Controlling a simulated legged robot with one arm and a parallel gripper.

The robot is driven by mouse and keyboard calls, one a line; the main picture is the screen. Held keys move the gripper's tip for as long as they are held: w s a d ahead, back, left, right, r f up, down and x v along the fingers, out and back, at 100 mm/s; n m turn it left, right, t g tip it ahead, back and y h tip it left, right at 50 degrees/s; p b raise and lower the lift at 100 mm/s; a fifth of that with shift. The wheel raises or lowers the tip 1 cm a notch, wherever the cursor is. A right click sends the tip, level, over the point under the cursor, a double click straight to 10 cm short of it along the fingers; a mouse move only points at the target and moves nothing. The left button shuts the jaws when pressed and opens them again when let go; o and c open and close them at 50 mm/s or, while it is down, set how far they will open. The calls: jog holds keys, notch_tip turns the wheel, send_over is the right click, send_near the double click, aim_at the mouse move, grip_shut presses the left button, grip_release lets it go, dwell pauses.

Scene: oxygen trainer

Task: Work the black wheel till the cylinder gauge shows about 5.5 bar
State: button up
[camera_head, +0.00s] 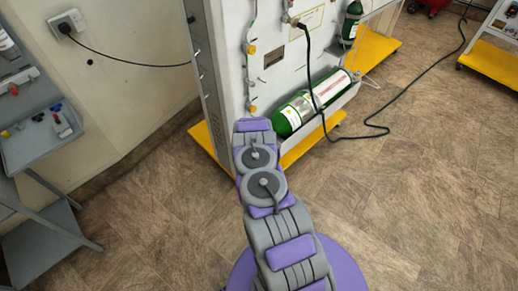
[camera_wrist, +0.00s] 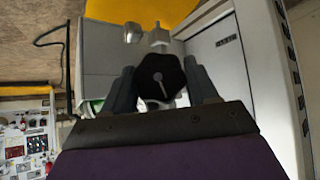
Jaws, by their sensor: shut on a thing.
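The black wheel (camera_wrist: 160,78) is in the middle of the wrist view, dark and lobed, with a pale mark on its face. My gripper (camera_wrist: 163,88) has one finger on each side of it and is shut on it. In the head view my arm reaches to the lower part of the white trainer panel (camera_head: 280,60), and my gripper and the wheel are hidden there. A green cylinder (camera_head: 290,119) lies on a shelf just right of my arm. I cannot make out a cylinder gauge or its reading in either view.
A black cable (camera_head: 372,125) hangs from the panel and runs over the floor. The trainer has a yellow base (camera_head: 310,145). A grey bench (camera_head: 40,125) with coloured fittings stands at the left. The brown floor at the right is mostly clear.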

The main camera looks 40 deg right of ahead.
jog(key=shift+a, duration=0.15)
jog(key=shift+s+a+f+p, duration=0.1)
jog(key=shift+p, duration=0.45)
jog(key=shift+g+p, duration=0.3)
jog(key=shift+p, duration=0.15)
jog(key=shift+n+h, duration=0.3)
jog(key=o, duration=1)
jog(key=shift+c, duration=0.2)
jog(key=shift+r, duration=0.2)
